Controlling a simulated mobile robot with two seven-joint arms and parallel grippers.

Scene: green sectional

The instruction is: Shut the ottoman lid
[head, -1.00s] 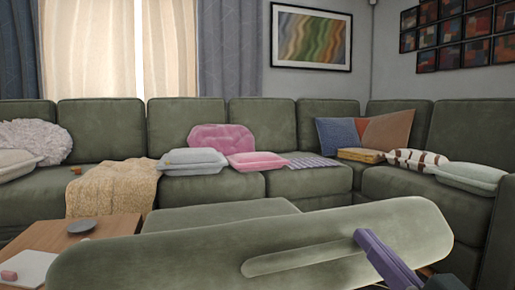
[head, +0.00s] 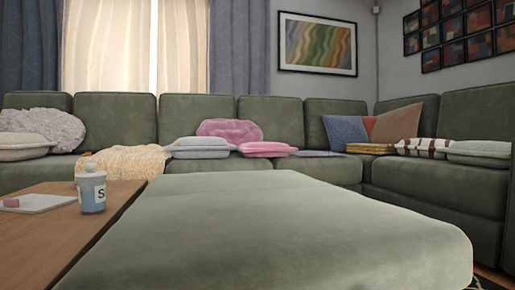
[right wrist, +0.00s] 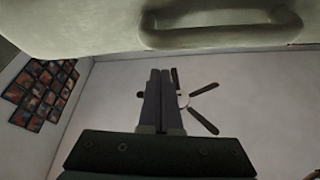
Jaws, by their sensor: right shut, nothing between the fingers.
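The green ottoman lid (head: 290,225) fills the lower middle of the head view, its broad padded top lying about level. Its rounded front corner is at the lower right; the seam below it is out of sight, so I cannot tell whether it is fully down. In the right wrist view, a green padded edge with a raised loop-like handle (right wrist: 222,35) runs across the top. My right gripper (right wrist: 160,75) is shut and empty, pointing toward that edge, with a gap visible in the picture. My left gripper is in neither view.
The green sectional (head: 440,190) with cushions runs behind and to the right. A ceiling fan (right wrist: 190,100) shows above my right gripper.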

